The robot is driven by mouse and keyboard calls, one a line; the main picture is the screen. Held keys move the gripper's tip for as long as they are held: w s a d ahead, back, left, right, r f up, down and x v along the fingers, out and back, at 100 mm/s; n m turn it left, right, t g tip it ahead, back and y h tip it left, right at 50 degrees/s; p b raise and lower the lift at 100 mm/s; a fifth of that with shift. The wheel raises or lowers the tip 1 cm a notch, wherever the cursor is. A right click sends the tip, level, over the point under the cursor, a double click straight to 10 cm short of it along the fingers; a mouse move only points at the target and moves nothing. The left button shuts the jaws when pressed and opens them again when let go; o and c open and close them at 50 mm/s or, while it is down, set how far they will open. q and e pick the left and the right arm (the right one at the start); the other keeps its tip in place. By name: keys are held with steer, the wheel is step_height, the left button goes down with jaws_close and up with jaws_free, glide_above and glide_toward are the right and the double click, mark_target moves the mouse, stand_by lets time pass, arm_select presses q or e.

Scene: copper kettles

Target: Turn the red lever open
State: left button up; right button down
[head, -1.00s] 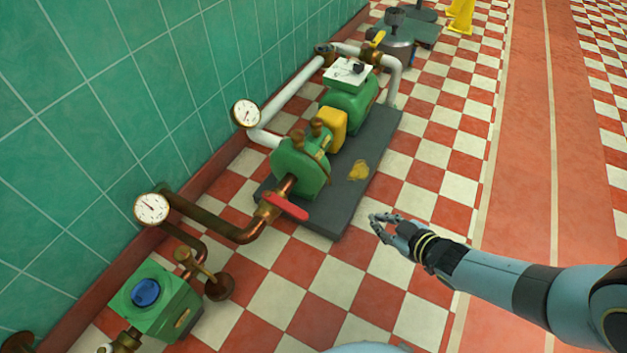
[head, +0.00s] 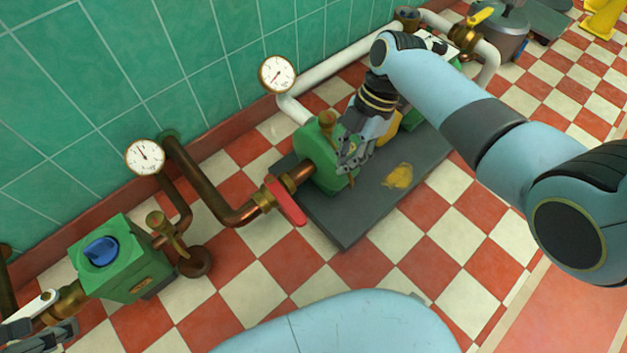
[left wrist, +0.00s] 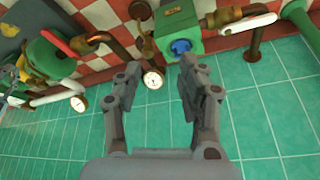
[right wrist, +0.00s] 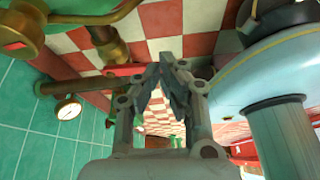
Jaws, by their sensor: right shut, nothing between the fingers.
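The red lever (head: 287,203) sits on a brass valve in the copper pipe (head: 215,195), left of the green pump. In the head view it points crosswise to the pipe, toward the lower right. It also shows in the left wrist view (left wrist: 60,46). A red bar (right wrist: 124,71) behind the fingers in the right wrist view may be the lever. My right gripper (head: 350,158) is shut and empty, in front of the green pump (head: 318,150), up and right of the lever. My left gripper (left wrist: 160,82) is open and empty, partly visible at the head view's lower left corner.
A green box with a blue knob (head: 101,250) stands left of the lever. A white lever (left wrist: 248,22) is beside it. Two gauges (head: 145,157) (head: 277,74) are near the tiled wall. The dark pump base (head: 345,225) lies right of the lever. Checkered floor in front is clear.

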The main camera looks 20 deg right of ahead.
mark_target(285, 200)
arm_select(q)
step_height(285, 200, down, 10)
steer(key=s+t+b, duration=0.2)
steer(key=t+b, duration=0.5)
steer(key=w+d+r+m+t+h+b, duration=0.1)
steer(key=w+r+t, duration=0.3)
steer(key=w+r, duration=0.3)
steer(key=shift+w+d+r+t, duration=0.3)
steer(key=shift+r+t, duration=0.1)
steer(key=shift+r, duration=0.3)
arm_select(e)
steer(key=a+f, duration=0.7)
steer(key=f, duration=0.2)
steer(key=shift+w+a+f, duration=0.2)
steer(key=shift+a, duration=0.15)
steer(key=shift+t, duration=0.3)
